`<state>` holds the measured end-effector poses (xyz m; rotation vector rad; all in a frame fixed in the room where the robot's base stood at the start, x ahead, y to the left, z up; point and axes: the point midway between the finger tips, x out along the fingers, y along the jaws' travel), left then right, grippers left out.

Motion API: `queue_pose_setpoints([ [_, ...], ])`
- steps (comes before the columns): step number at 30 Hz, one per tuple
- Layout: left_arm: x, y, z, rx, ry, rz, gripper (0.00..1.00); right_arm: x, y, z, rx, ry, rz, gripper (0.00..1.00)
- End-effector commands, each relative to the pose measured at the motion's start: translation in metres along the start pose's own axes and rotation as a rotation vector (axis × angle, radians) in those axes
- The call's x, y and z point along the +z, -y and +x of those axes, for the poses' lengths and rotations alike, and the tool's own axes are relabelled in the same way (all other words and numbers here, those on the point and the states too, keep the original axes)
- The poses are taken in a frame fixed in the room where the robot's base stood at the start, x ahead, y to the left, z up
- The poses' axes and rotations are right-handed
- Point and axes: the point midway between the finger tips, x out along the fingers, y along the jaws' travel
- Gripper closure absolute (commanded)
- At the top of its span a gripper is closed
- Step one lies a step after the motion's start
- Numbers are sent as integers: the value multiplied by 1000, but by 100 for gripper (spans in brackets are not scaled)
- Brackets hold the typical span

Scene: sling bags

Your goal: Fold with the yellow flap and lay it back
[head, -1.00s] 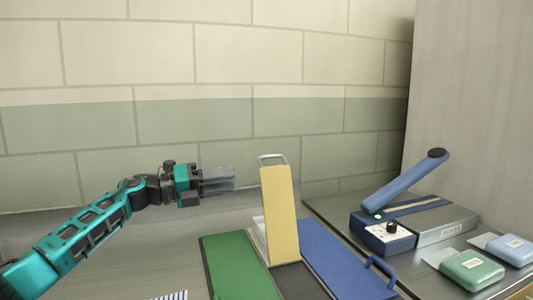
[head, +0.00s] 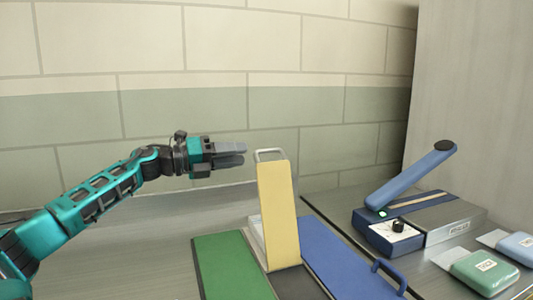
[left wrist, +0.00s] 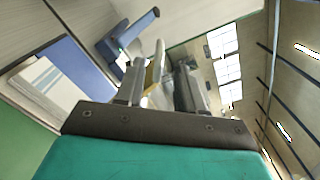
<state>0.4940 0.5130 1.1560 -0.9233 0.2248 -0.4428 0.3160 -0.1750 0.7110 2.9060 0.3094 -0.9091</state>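The yellow flap (head: 278,215) stands upright, with a metal loop handle (head: 270,153) at its top. It belongs to a folding board with a green panel (head: 232,265) on the left, a blue panel (head: 345,265) on the right and a dark middle part (head: 300,284). My left gripper (head: 243,153) is just left of the handle, at about its height, apart from it. In the left wrist view its fingers (left wrist: 160,88) are spread with nothing held; the flap's yellow edge shows beyond them. White material (head: 256,235) shows beside the flap's base, partly hidden. My right gripper is out of view.
A blue and grey sealer (head: 425,225) with a raised blue arm stands at the right. Green (head: 482,270) and light blue (head: 518,246) packs lie near it. The blue panel has its own handle (head: 390,272). The grey table left of the board is clear.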

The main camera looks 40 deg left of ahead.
Motion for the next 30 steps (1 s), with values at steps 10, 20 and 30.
queue_pose_setpoints([
  [10,2,2,29,0,3,2,62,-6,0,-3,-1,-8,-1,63],
  [20,3,2,52,-1,5,-1,62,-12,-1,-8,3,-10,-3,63],
  [30,2,0,77,1,4,-3,62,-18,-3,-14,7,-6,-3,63],
])
